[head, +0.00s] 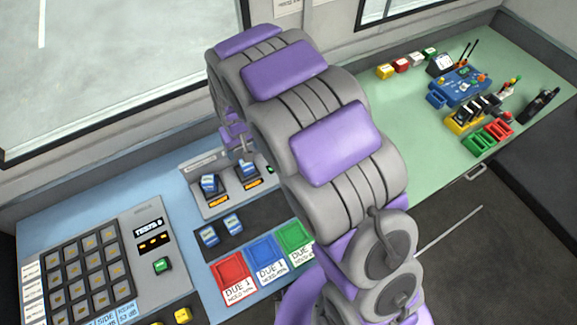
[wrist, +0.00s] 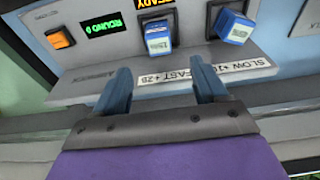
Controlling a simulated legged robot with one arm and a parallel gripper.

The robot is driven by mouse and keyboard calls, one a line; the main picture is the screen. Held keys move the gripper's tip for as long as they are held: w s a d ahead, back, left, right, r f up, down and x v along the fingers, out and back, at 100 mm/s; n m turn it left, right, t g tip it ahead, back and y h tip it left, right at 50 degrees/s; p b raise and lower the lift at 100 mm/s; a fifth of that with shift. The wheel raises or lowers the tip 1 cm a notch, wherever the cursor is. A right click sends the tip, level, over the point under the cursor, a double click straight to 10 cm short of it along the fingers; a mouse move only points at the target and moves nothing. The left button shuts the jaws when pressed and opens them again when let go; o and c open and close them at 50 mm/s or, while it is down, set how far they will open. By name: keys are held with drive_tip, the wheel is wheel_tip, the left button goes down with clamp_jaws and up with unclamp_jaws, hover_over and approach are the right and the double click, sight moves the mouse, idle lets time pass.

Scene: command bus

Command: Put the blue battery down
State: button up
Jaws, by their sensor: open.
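My gripper (wrist: 162,78) is open, with nothing between its two blue-grey fingers. A blue battery (wrist: 158,38) with a white label sits in a dark slot of the grey charger panel (wrist: 95,65), just beyond the fingertips and apart from them. A second blue battery (wrist: 232,27) sits in the slot to its right. In the head view, two blue batteries (head: 209,184) (head: 247,170) stand in the charger, and two more (head: 208,235) (head: 232,223) are on a dark strip in front. My gripper (head: 236,138) is partly hidden by my arm there.
Red (head: 232,268), blue (head: 266,250) and green (head: 292,236) trays lie in front of the dark strip. A keypad console (head: 85,262) is at left. The green counter (head: 420,110) holds coloured blocks, a blue device and several trays. A window is behind.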

drive_tip(key=s+d+r+m+g, duration=0.1)
drive_tip(key=s+d+r+m, duration=0.2)
drive_tip(key=s+d+r, duration=1.05)
drive_tip(key=s+d+r+m+g, duration=0.1)
drive_tip(key=s+d+r, duration=0.1)
drive_tip(key=s+d, duration=0.3)
drive_tip(key=s+d+r+m+g, duration=0.1)
drive_tip(key=s+d, duration=0.4)
drive_tip(key=s, duration=0.8)
drive_tip(key=shift+s+r+h, duration=0.35)
drive_tip(key=shift+h, duration=0.05)
drive_tip(key=shift+c, duration=0.2)
